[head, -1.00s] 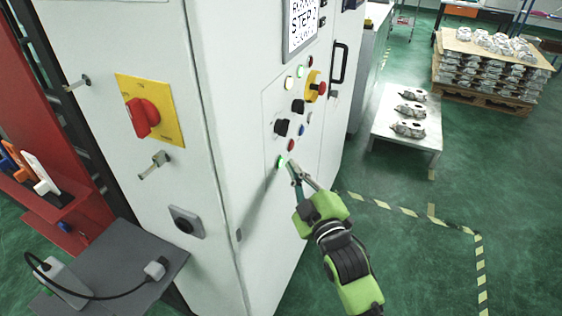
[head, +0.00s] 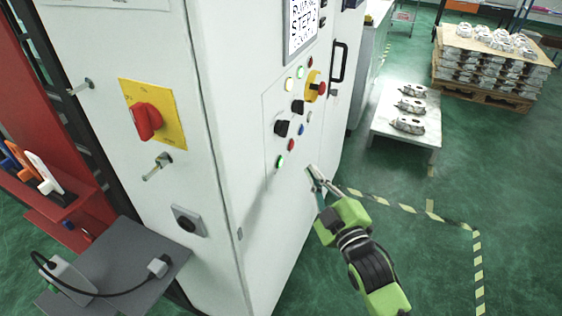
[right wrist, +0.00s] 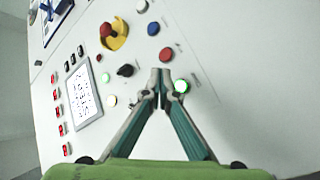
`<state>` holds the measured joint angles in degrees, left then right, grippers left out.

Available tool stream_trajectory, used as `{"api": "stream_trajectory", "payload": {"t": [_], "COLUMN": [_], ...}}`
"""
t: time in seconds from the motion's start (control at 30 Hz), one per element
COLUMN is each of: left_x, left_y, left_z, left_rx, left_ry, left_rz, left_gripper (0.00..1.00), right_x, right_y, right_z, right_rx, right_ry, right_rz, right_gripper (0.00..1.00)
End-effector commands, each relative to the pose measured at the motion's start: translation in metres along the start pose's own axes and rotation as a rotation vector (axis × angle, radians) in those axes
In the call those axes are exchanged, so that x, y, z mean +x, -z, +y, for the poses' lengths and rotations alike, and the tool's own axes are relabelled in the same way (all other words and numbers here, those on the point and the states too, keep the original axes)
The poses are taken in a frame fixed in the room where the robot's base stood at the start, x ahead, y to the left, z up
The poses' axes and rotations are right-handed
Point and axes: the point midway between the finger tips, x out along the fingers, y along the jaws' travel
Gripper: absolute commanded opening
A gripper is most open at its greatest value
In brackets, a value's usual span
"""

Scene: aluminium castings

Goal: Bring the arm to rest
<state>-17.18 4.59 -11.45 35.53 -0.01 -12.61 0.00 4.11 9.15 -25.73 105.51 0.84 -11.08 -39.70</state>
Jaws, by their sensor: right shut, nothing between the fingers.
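My right gripper (head: 312,173) is shut and empty, in front of the white control cabinet's (head: 262,225) button panel. In the head view its fingertips are to the right of a lit green button (head: 280,161) and apart from it. In the right wrist view the closed fingertips (right wrist: 161,72) point at the panel, with the lit green button (right wrist: 181,86) just right of them. My left gripper is not in view.
A yellow and red emergency stop (head: 315,87) and a black handle (head: 339,62) sit higher on the cabinet. A low table (head: 383,126) with castings stands at the right, before a stacked pallet (head: 490,95). Green floor with striped tape is clear at the lower right.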

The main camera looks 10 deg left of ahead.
Motion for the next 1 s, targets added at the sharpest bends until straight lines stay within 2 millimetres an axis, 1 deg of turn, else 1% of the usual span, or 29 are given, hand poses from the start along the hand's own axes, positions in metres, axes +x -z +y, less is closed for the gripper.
{"api": "stream_trajectory", "payload": {"t": [0.47,0.57,0.67,0.77,0.8,0.87,0.9,0.97,1.0], "left_x": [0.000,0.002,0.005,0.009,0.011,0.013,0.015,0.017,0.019], "left_y": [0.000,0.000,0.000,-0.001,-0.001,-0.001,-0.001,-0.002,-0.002], "left_z": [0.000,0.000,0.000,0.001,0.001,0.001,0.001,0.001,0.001], "left_rx": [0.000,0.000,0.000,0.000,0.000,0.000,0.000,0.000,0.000], "left_ry": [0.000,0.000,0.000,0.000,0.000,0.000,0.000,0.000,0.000], "left_rz": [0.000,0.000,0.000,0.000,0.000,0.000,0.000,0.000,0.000], "left_gripper": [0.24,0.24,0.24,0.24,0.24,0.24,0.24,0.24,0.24], "right_x": [0.000,-0.001,-0.006,-0.019,-0.027,-0.043,-0.054,-0.074,-0.090], "right_y": [-0.001,-0.013,-0.047,-0.100,-0.123,-0.157,-0.178,-0.209,-0.229], "right_z": [-0.001,-0.010,-0.037,-0.079,-0.098,-0.127,-0.146,-0.174,-0.193], "right_rx": [0.000,0.014,0.054,0.120,0.151,0.198,0.228,0.273,0.303], "right_ry": [0.001,0.015,0.052,0.107,0.131,0.165,0.186,0.216,0.236], "right_rz": [-0.001,-0.024,-0.086,-0.189,-0.236,-0.306,-0.354,-0.426,-0.474], "right_gripper": [0.00,0.00,0.00,0.00,0.00,0.00,0.00,0.00,0.00]}}
